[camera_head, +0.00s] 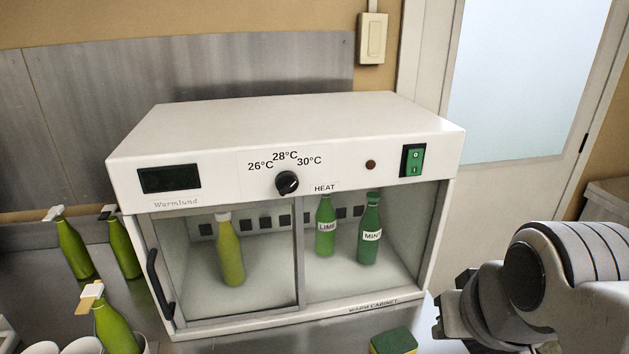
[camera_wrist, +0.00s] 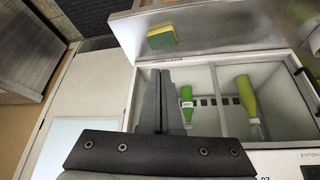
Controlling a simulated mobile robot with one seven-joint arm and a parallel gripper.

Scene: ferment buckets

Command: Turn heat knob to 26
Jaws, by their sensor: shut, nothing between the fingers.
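The black heat knob (camera_head: 287,182) sits on the front panel of the white warm cabinet (camera_head: 283,128). The marks 26°C (camera_head: 260,166), 28°C (camera_head: 285,155) and 30°C (camera_head: 309,161) arc above it from left to right. The knob's pointer is too small to read with certainty. My gripper (camera_head: 441,316) is at the lower right, beside the cabinet's right front corner and well apart from the knob. In the wrist view my gripper (camera_wrist: 158,100) shows its two fingers together with nothing between them. The knob does not show clearly in the wrist view.
The panel also has a dark display (camera_head: 170,179), a dark red lamp (camera_head: 371,165) and a green switch (camera_head: 412,160). Bottles stand behind the cabinet's glass. A sponge (camera_head: 394,341) lies in front. Green bottles (camera_head: 74,248) stand at left. The space before the knob is clear.

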